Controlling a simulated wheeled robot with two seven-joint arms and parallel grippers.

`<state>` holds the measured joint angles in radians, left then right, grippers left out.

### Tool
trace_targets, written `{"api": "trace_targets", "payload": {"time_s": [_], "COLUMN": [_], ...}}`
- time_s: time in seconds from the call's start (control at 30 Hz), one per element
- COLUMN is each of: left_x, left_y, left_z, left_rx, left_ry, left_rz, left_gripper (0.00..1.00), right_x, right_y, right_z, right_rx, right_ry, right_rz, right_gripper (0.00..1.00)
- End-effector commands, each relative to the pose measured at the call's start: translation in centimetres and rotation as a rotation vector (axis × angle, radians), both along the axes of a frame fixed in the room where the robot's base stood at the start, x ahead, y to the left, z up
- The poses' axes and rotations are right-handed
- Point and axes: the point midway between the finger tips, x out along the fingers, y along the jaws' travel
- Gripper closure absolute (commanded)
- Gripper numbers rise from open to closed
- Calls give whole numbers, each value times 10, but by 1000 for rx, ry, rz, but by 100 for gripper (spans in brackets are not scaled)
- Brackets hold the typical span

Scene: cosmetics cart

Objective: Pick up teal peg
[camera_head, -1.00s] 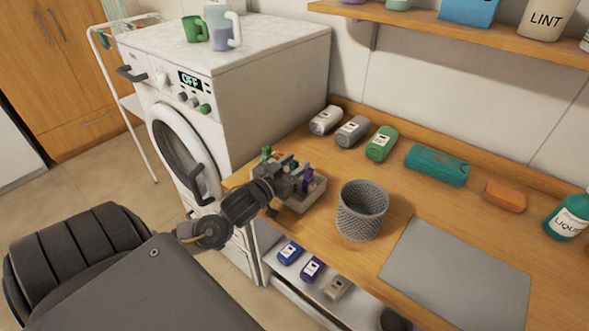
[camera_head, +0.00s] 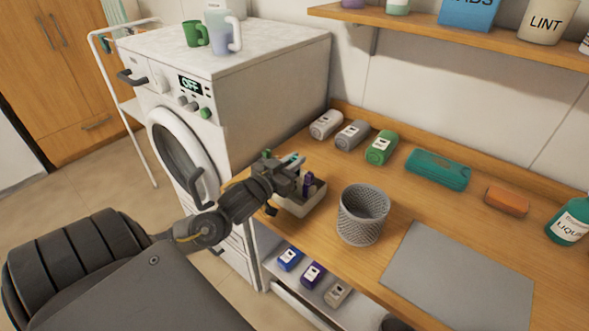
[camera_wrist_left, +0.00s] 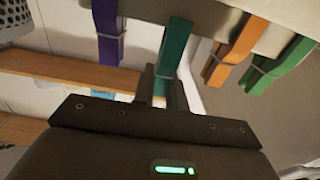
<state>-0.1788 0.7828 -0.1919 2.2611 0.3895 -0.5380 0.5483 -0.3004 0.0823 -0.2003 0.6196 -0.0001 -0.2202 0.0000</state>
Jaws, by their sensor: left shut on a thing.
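The teal peg (camera_wrist_left: 173,48) is a clothes peg. In the left wrist view it stands between the fingers of my left gripper (camera_wrist_left: 160,85), which is shut on it. In the head view my left gripper (camera_head: 294,172) is just above the small light box (camera_head: 304,206) at the counter's left end, and a bit of teal shows by its fingers. A purple peg (camera_wrist_left: 109,35), an orange peg (camera_wrist_left: 232,52) and a green peg (camera_wrist_left: 280,65) sit on the box's rim. Whether the teal peg still touches the rim is hard to tell. My right gripper is out of view.
A grey mesh basket (camera_head: 362,214) stands right of the box. A grey mat (camera_head: 460,277) lies further right. The washing machine (camera_head: 270,90) stands at the left.

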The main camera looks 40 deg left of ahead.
Motion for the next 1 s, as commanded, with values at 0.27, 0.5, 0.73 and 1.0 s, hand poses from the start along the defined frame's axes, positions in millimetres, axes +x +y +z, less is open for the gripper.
{"api": "trace_targets", "payload": {"time_s": [0.27,0.5,0.73,1.0], "left_x": [-22,-43,-61,-77], "left_y": [29,58,83,107], "left_z": [50,74,90,102], "left_rx": [13,7,1,0], "left_ry": [2,7,6,1], "left_rz": [-4,-1,2,3], "left_gripper": [100,100,100,100], "right_x": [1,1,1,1], "right_y": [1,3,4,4], "right_z": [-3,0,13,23], "right_rx": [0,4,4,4], "right_ry": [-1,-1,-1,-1], "right_rz": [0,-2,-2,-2], "right_gripper": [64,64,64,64]}}
